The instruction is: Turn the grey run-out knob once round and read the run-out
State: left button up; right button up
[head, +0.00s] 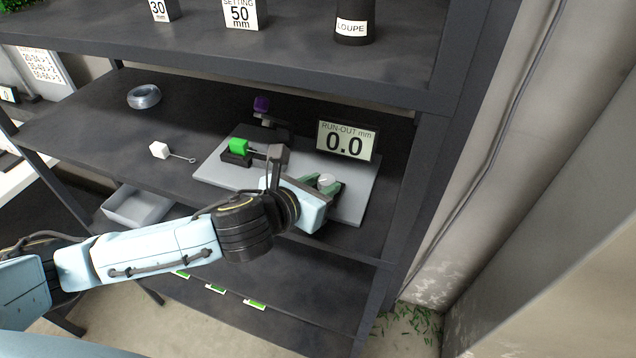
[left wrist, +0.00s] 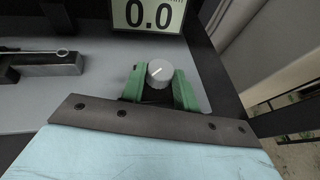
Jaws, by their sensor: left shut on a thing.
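The grey run-out knob (left wrist: 159,73) has a pale round top with a thin white line on it. It also shows in the head view (head: 326,180). My left gripper (left wrist: 159,88) has green fingers on both sides of the knob and is shut on it. The run-out display (head: 347,141) stands behind the knob and reads 0.0; it also shows in the left wrist view (left wrist: 149,13). The grey base plate (head: 212,170) lies on the middle shelf under the fixture. My right gripper is not in view.
A wire coil (head: 144,96) and a white cube (head: 159,150) with a looped wire lie to the left. A shelf post (head: 402,190) stands close on the right. The upper shelf (head: 300,60) overhangs the back.

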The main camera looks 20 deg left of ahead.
pick_arm(q)
jog(key=n+y, duration=0.2)
jog(key=y, duration=0.1)
jog(key=d+n+y, duration=0.1)
jog(key=n+y, duration=0.2)
jog(key=shift+d+n+y, duration=0.2)
jog(key=shift+n+y, duration=0.1)
jog(key=shift+w+d+n+g+y, duration=0.15)
jog(key=shift+n+g+y, duration=0.2)
jog(key=shift+n+y, duration=0.8)
jog(key=shift+w+d+n+g+y, duration=0.15)
jog(key=shift+n+g+y, duration=0.2)
jog(key=shift+n+y, duration=0.8)
jog(key=shift+s, duration=0.1)
jog(key=o, duration=1)
